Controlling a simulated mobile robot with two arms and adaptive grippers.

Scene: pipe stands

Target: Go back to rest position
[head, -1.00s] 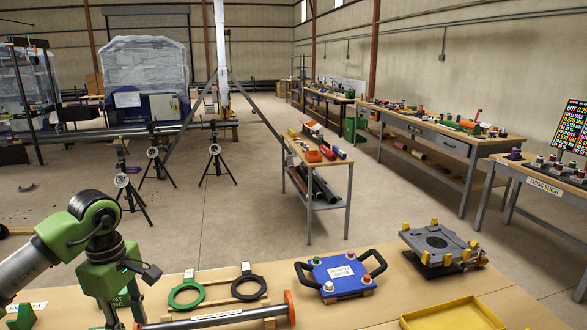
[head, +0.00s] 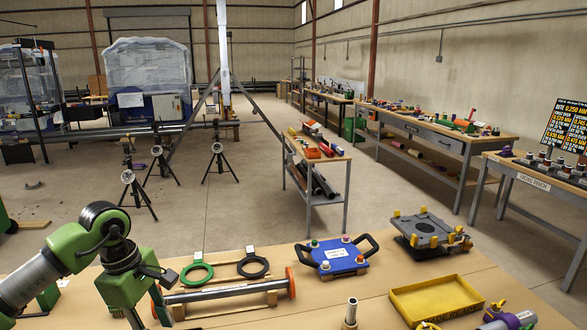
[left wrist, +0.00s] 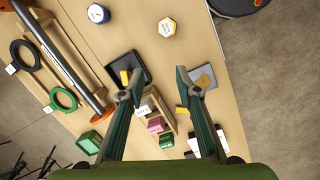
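My left arm (head: 118,262) comes in from the left in the head view, green with a black joint, above the near left of the wooden table.
On the table are a grey pipe (head: 225,291) with orange ends, green (head: 196,273) and black (head: 252,265) rings, a blue plate (head: 338,258) with black handles, a grey fixture (head: 430,231) and a yellow tray (head: 437,297). Floor shows beyond the table.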

